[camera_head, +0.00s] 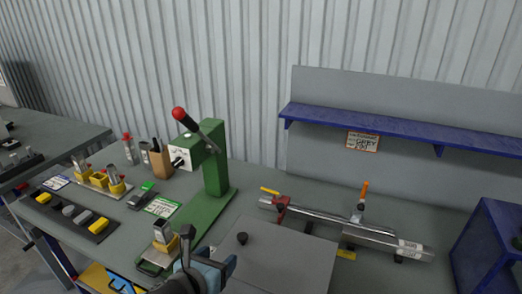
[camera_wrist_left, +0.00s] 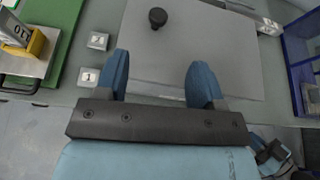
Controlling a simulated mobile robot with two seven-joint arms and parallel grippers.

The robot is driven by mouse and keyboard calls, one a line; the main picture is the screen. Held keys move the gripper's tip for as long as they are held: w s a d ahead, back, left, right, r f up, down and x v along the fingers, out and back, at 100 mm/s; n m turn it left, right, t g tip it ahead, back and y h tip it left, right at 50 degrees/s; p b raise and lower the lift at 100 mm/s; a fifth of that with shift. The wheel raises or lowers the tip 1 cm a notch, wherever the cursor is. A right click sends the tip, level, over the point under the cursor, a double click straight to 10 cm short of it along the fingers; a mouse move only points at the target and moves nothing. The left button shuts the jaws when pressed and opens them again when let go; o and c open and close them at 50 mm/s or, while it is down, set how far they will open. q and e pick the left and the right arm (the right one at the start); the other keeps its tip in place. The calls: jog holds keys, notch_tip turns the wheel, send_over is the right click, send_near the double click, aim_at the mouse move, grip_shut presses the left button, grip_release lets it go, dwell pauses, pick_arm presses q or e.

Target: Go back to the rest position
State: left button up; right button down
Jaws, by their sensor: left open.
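My left gripper (camera_head: 205,262) shows at the bottom middle of the head view, at the front edge of the table (camera_head: 400,278). In the left wrist view its two blue fingers (camera_wrist_left: 158,68) stand wide apart with nothing between them. They reach over the near edge of a grey plate (camera_head: 285,260) that carries a black knob (camera_head: 242,239). The knob also shows beyond the fingertips in the left wrist view (camera_wrist_left: 157,17).
A green lever press (camera_head: 215,165) with a red ball handle (camera_head: 178,113) stands left of the plate. A yellow holder (camera_head: 166,243) sits left of my gripper. A metal bar assembly (camera_head: 380,236) lies right. A blue shelf (camera_head: 400,130) and blue cabinet (camera_head: 488,245) bound the right side.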

pick_arm(q)
jog(key=s+a+f+m, duration=0.2)
jog(key=s+f+m, duration=0.4)
jog(key=m, duration=0.6)
jog(key=s+a+f+m+g, duration=0.1)
jog(key=s+a+f+m, duration=0.1)
jog(key=s+f+m, duration=0.4)
jog(key=s+a+f+m+y, duration=0.1)
jog(key=s+a+f+m, duration=0.2)
jog(key=m, duration=1.5)
jog(key=s+f, duration=0.3)
jog(key=f, duration=0.4)
jog(key=shift+f+g, duration=0.3)
jog(key=shift+f, duration=0.1)
jog(key=shift+s, duration=0.1)
